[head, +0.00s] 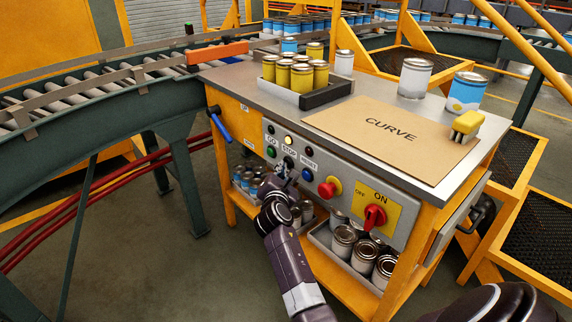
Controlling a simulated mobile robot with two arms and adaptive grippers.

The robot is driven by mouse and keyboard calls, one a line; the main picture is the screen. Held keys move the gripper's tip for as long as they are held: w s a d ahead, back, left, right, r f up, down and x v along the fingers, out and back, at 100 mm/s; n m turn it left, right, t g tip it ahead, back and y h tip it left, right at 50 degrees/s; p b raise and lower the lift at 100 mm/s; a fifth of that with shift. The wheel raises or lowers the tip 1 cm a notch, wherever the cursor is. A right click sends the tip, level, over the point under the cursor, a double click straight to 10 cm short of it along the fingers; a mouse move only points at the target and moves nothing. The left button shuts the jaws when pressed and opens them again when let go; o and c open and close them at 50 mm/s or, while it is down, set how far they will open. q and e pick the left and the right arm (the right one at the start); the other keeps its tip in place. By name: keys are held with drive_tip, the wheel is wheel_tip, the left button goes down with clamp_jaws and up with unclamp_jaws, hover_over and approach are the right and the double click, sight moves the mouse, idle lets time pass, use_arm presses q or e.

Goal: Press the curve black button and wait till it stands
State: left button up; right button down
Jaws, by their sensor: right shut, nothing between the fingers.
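The control panel (345,200) is on the front of a workbench whose board (392,131) reads CURVE. The black button (288,161) sits under the STOP label, between a green button (271,152) and a blue button (307,174). My right gripper (283,171) is shut and empty, with its tips just below the black button and partly overlapping it in the view. I cannot tell whether they touch or whether the button is pushed in. My left gripper is not in view.
A pale lamp (289,140) above the black button looks lit. A red knob (328,188) and a red ON switch (375,216) are to the right. A roller conveyor (90,88) curves past on the left.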

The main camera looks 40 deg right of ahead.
idle(0.3)
drive_tip(key=shift+s+a, duration=0.1)
drive_tip(key=shift+a, duration=0.7)
drive_tip(key=a, duration=0.5)
drive_tip(key=shift+s, duration=0.2)
idle(0.8)
